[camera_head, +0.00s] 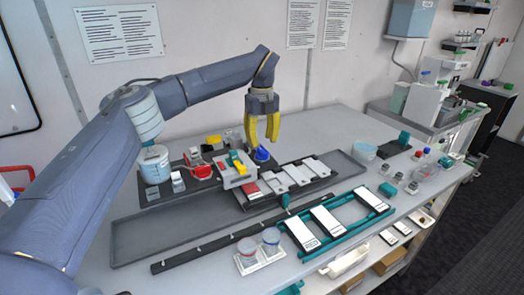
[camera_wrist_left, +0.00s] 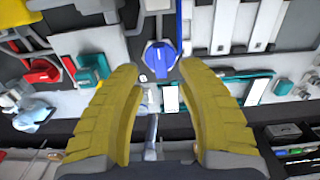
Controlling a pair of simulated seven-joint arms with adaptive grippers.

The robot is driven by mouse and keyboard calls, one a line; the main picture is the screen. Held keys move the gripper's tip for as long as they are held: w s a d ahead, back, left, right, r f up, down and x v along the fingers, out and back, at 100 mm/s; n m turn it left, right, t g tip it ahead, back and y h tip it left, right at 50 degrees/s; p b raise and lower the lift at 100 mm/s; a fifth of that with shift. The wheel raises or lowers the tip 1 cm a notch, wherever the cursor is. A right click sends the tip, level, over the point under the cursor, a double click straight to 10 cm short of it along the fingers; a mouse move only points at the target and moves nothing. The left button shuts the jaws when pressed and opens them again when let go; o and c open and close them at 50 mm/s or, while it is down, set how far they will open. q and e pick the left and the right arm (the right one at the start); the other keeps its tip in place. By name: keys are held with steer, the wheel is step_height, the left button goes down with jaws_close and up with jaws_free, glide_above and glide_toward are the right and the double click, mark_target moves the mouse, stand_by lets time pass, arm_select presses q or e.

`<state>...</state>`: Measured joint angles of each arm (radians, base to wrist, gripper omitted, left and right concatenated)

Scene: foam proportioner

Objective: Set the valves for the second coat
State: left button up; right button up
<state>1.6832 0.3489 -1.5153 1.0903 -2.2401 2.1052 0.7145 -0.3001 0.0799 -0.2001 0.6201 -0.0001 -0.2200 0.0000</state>
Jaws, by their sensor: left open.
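My left gripper (camera_head: 262,138) has two yellow fingers that point down over the valve area in the head view. They are apart with nothing held. A blue knob (camera_head: 262,155) is just below the fingertips. In the left wrist view the same blue knob (camera_wrist_left: 160,58) shows beyond the gap between the fingertips (camera_wrist_left: 160,75); whether they touch it I cannot tell. A red knob (camera_head: 202,171) and a yellow handle (camera_head: 213,140) are to its left. A yellow and green part (camera_head: 237,160) sits on a white block (camera_head: 236,178). My right gripper is not in view.
White slabs on a teal rack (camera_head: 345,226) lie at the front right; one reads RED. Two cups (camera_head: 258,250) stand at the front edge. A grey tray (camera_head: 160,240) and a bucket (camera_head: 155,165) are at left. Small bottles (camera_head: 425,165) stand at right.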

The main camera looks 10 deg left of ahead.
mark_target(262, 150)
arm_select(q)
steer(key=shift+f, duration=2.3)
steer(key=shift+o, duration=0.3)
jaws_close()
